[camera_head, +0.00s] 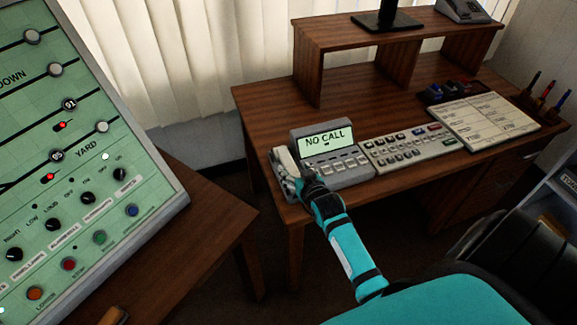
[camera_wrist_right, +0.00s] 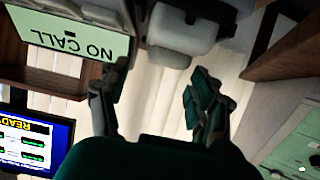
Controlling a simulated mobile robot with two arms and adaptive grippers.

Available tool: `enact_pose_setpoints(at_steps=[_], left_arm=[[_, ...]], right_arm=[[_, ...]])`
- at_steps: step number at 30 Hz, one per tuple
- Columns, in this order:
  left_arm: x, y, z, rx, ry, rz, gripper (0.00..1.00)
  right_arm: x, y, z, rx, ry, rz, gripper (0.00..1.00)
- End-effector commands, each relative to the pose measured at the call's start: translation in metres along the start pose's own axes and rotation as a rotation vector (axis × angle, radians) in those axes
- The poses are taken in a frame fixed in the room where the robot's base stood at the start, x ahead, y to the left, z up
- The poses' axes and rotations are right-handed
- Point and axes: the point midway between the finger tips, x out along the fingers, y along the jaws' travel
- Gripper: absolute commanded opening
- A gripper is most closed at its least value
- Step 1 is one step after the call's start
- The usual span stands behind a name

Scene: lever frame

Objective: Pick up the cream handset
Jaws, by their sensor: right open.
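The cream handset (camera_head: 284,163) rests upright at the left end of the desk phone (camera_head: 338,170), whose screen reads NO CALL. In the right wrist view the handset (camera_wrist_right: 182,28) is a pale, rounded shape at the top, beside the upside-down NO CALL screen (camera_wrist_right: 72,38). My right gripper (camera_head: 304,182) is just in front of and to the right of the handset, partly covering its lower part. In the wrist view the two fingers of this gripper (camera_wrist_right: 160,75) are spread, with nothing between them and the handset beyond their tips. My left gripper is not in view.
A keypad panel (camera_head: 412,147) and a paper sheet (camera_head: 487,122) lie right of the phone. A wooden shelf (camera_head: 395,38) stands behind. A green control panel (camera_head: 80,170) is at left. A black chair (camera_head: 525,255) is at lower right. A gap separates the two desks.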

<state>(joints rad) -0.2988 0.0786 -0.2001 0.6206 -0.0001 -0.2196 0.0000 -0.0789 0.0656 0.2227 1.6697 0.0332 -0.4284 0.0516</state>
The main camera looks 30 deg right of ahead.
Motion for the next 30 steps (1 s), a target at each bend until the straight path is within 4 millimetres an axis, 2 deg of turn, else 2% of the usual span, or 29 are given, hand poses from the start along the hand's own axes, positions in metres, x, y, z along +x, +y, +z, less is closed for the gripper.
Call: enact_pose_setpoints(at_steps=[7, 12, 20, 30], left_arm=[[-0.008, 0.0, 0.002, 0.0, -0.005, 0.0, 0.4], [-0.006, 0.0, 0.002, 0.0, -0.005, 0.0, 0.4], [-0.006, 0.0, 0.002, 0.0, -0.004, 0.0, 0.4], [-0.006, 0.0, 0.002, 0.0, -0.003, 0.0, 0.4]], right_arm=[[0.031, -0.002, -0.008, 0.001, -0.001, 0.0, 0.63], [0.05, -0.002, -0.005, 0.001, -0.001, 0.0, 0.63], [0.052, -0.002, -0.005, 0.0, -0.001, 0.0, 0.63], [0.051, -0.002, -0.005, 0.0, -0.001, 0.0, 0.2]])
